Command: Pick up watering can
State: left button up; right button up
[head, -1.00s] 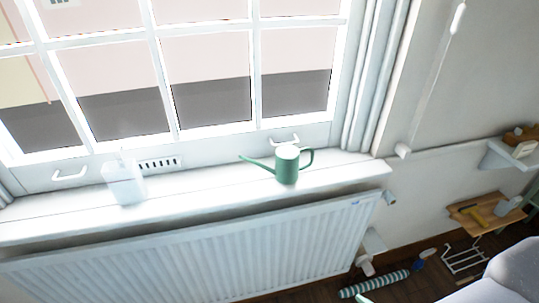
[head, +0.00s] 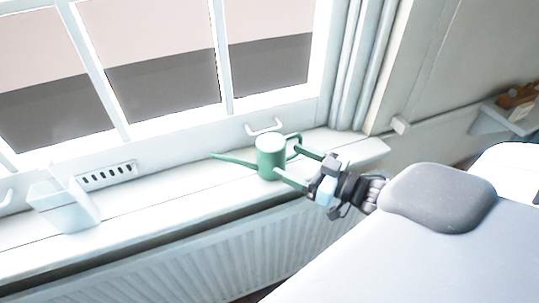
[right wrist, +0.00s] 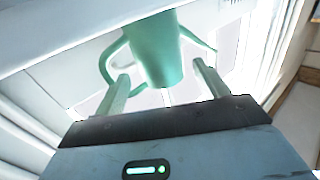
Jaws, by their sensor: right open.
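The green watering can (head: 271,160) stands upright on the white window sill (head: 150,200), its spout pointing left and its handle toward the right and window. It also shows in the right wrist view (right wrist: 158,50), with its handle loop at the left. My right gripper (head: 287,161) is open at the can's right side, its two green fingers reaching toward the can. In the right wrist view the fingers (right wrist: 160,76) stand apart with the can's body between or just beyond them. I cannot tell whether they touch it. My left gripper is not in view.
A white box-like dispenser (head: 66,205) stands on the sill to the left. The window frame with a handle (head: 264,127) rises behind the can. A white radiator (head: 210,258) is below the sill. A shelf (head: 505,118) is at the far right. The sill between dispenser and can is clear.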

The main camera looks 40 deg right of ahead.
aim_at(272, 152)
jog(key=shift+x, duration=3.15)
jog(key=c, duration=1)
